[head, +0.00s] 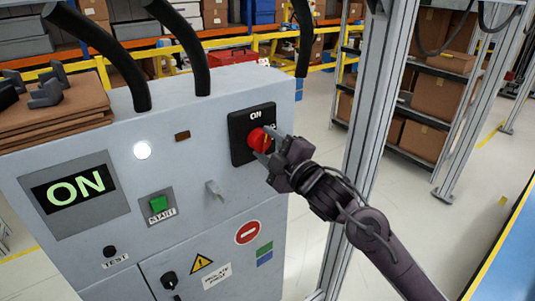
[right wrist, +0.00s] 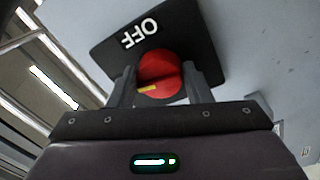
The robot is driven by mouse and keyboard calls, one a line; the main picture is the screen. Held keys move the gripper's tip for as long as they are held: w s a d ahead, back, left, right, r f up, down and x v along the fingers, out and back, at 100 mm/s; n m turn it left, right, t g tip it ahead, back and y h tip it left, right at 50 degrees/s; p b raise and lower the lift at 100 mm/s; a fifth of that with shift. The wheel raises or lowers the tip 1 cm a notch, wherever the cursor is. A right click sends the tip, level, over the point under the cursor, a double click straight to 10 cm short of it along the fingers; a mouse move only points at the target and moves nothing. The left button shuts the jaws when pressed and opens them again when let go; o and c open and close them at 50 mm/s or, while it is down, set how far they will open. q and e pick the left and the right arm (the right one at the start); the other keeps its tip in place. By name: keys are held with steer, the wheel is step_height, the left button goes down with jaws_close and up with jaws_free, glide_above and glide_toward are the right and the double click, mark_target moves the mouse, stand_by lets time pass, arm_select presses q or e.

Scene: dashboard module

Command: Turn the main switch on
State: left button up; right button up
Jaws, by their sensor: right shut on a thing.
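The main switch is a red rotary knob (head: 258,139) on a black plate (head: 238,124) on the front of the grey cabinet. The plate reads ON above the knob; a second label to its right is partly covered. My right gripper (head: 268,146) has its fingers on both sides of the knob and is shut on it. In the right wrist view the red knob (right wrist: 160,75) sits between the two fingers, with a small yellow mark on its lower left and the OFF label (right wrist: 139,33) upside down above it. The cabinet display (head: 75,191) shows ON in green. My left gripper is not in view.
The cabinet front (head: 200,215) carries a lit white lamp (head: 142,150), a green START button (head: 158,204) and a small lever (head: 215,190). Black cables rise from its top. A metal post (head: 371,130) stands behind my right arm. Floor shows to the right of the cabinet.

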steer(key=shift+n+b, duration=0.65)
steer(key=shift+n, duration=0.35)
steer(key=o, duration=1)
steer(key=b+v, duration=0.2)
steer(key=v, duration=0.5)
steer(key=shift+s+d, duration=0.25)
steer(key=shift+d, duration=0.05)
